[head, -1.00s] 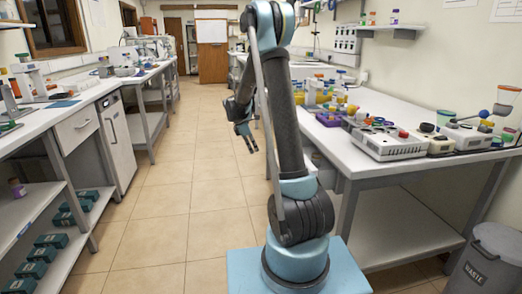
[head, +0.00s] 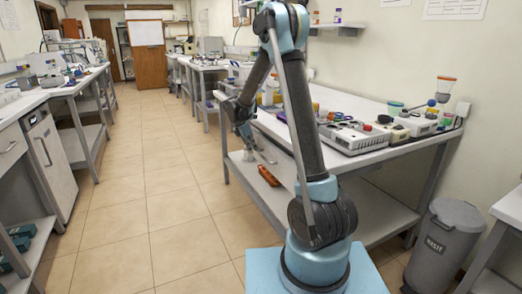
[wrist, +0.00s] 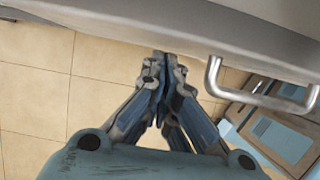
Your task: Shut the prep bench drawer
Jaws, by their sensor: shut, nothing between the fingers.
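My gripper (head: 254,152) hangs beside the near edge of the right-hand bench (head: 350,163) in the head view. In the wrist view its fingers (wrist: 163,60) are together and empty. A pale grey front (wrist: 150,25) with a U-shaped metal handle (wrist: 262,98) spans the top of the wrist view, close to the fingertips. The handle is to the right of the fingers, apart from them. I cannot tell how far this front stands out; in the head view my arm hides that part of the bench. Another drawer front (head: 10,148) shows at the left edge.
An orange-brown object (head: 268,175) lies on the right bench's lower shelf. Instruments (head: 355,138) crowd the bench top. A grey waste bin (head: 445,245) stands at the right. The tiled aisle (head: 150,170) is clear.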

